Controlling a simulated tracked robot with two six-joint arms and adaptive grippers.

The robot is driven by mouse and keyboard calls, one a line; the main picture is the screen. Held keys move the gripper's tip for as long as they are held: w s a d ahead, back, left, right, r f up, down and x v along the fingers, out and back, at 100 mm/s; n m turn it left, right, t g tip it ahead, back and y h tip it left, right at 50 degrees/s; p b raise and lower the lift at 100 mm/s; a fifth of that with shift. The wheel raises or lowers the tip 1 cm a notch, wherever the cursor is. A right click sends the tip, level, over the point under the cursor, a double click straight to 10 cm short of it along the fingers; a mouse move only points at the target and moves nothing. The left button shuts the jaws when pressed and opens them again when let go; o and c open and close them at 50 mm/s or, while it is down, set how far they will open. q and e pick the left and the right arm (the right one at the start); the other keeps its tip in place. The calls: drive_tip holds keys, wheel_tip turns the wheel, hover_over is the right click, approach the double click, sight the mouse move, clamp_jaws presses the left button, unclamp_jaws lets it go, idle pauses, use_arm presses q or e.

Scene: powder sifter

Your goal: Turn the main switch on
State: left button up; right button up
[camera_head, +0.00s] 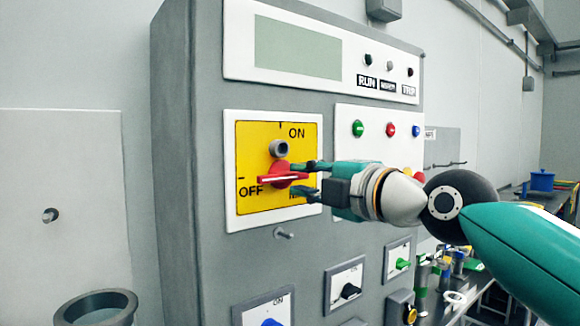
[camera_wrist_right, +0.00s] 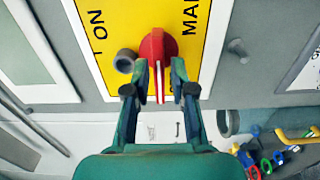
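The main switch (camera_head: 283,176) is a red rotary handle on a yellow plate (camera_head: 256,140) marked ON, OFF and MAN. Its handle lies level, with its left end at the OFF mark. In the right wrist view, the red handle (camera_wrist_right: 157,45) is at the top middle. My right gripper (camera_head: 297,179) comes in from the right, with one finger above and one below the handle. In the wrist view, the fingers of the right gripper (camera_wrist_right: 159,68) stand on either side of the handle with narrow gaps. The left gripper is out of view.
A grey round peg (camera_head: 279,148) sticks out just above the handle, near the upper finger. A small bolt (camera_head: 284,234) juts out below the plate. Smaller switches (camera_head: 347,283) and coloured buttons (camera_head: 390,129) share the grey cabinet (camera_head: 190,200).

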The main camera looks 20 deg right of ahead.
drive_tip(key=shift+p+x, duration=0.35)
drive_tip(key=shift+x, duration=1.05)
drive_tip(key=shift+c, duration=0.3)
